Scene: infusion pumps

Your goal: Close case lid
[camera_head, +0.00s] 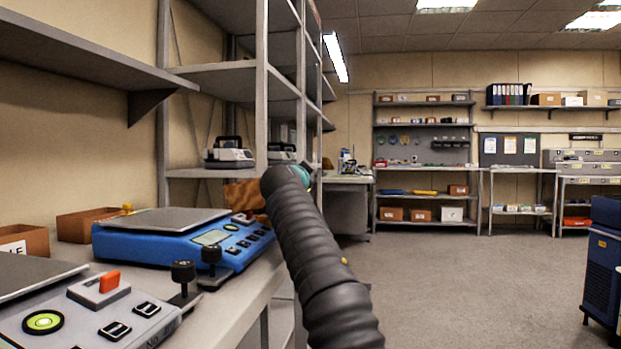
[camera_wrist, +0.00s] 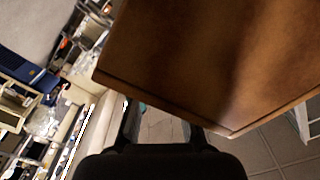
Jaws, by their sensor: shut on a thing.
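A large brown panel (camera_wrist: 215,60), seemingly wood or leather and perhaps the case lid, fills the upper right of the wrist view, tilted in the picture. My gripper (camera_wrist: 160,118) is at its lower edge, with the dark fingers on either side of a narrow gap and closed on the panel's edge. The exact contact is hidden by the panel. In the head view, a brown piece (camera_head: 243,197) shows just left of the end of my black arm, and my gripper is hidden there. The rest of the case cannot be made out.
A blue scale (camera_head: 165,243) and a grey device (camera_head: 95,312) with black knobs stand on the left bench. An open brown box (camera_head: 24,240) is behind them. Metal shelving (camera_head: 262,90) rises beyond. The grey floor (camera_head: 450,275) to the right is clear, up to a blue cabinet (camera_head: 604,265).

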